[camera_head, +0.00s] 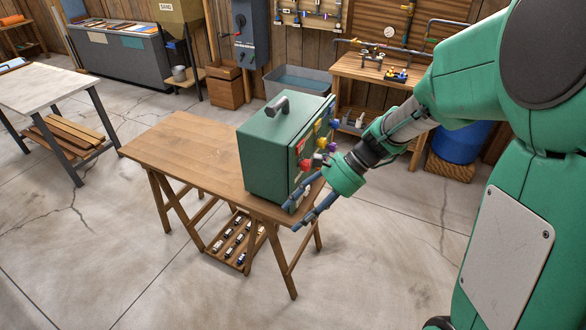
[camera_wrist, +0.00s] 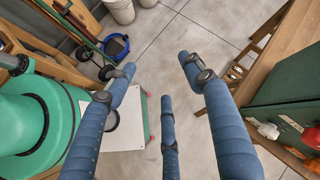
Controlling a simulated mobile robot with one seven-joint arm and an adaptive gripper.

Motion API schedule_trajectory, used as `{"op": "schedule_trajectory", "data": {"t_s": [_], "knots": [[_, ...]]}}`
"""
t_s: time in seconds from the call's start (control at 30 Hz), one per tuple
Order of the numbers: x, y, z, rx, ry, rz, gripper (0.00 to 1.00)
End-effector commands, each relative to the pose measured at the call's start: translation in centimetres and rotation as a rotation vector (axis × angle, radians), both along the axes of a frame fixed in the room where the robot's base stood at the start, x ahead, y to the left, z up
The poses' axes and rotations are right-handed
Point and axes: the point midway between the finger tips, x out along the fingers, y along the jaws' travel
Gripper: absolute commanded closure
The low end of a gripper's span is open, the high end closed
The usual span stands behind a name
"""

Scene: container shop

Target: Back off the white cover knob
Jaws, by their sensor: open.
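A green box (camera_head: 268,150) with a black top handle stands on the wooden table. In the wrist view a white knob (camera_wrist: 268,130) sticks out from the box face at the right, outside my fingers. I cannot clearly pick it out in the head view. My gripper (camera_head: 306,208) is open and empty in front of that face, its blue fingers apart and pointing down past the table's end.
The wooden table (camera_head: 180,150) is bare left of the box. A low shelf (camera_head: 238,238) under it holds several small parts. A workbench (camera_head: 375,70) with fittings and a blue barrel (camera_head: 462,141) stand behind my arm. The floor in front is clear.

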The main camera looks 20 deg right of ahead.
Motion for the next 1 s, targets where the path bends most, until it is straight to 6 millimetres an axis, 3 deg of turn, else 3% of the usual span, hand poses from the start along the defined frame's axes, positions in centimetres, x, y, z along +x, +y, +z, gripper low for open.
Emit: {"op": "schedule_trajectory", "data": {"t_s": [0.53,1.0], "knots": [[8.6,-5.6,-5.5,0.413,0.24,-0.389,0.47],[13.9,-14.1,-12.8,0.768,0.375,-0.741,0.47]]}}
